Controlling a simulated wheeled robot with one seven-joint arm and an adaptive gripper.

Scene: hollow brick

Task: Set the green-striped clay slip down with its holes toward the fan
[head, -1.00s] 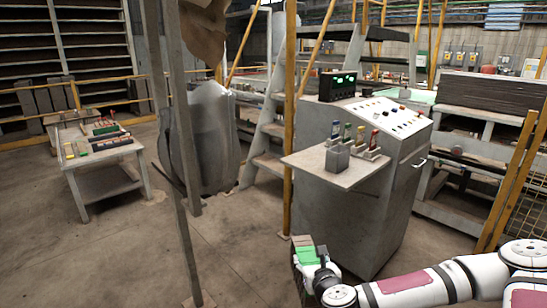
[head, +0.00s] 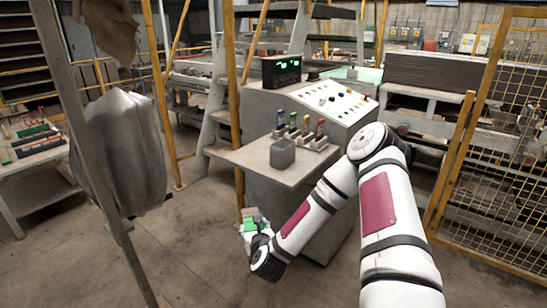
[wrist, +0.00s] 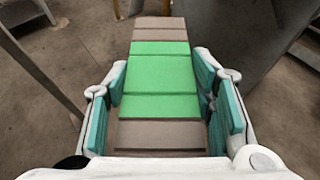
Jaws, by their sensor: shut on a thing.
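The green-striped clay slip (wrist: 158,78) is a grey-brown block with a wide bright green band around its middle. In the wrist view it lies lengthwise between the teal pads of my gripper (wrist: 163,95), which is shut on it. In the head view the slip (head: 250,220) shows small, held in the air below the left edge of the console's shelf. My gripper (head: 252,228) covers part of it there. The end faces with the holes are not visible in either view. I cannot make out a fan in these frames.
A control console (head: 310,105) carries a flat shelf (head: 240,160) with a grey block (head: 283,153) and several coloured levers (head: 306,130). A table with coloured pieces (head: 35,150) stands at far left. A grey post (head: 85,150) and yellow mesh fence (head: 500,150) flank the space.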

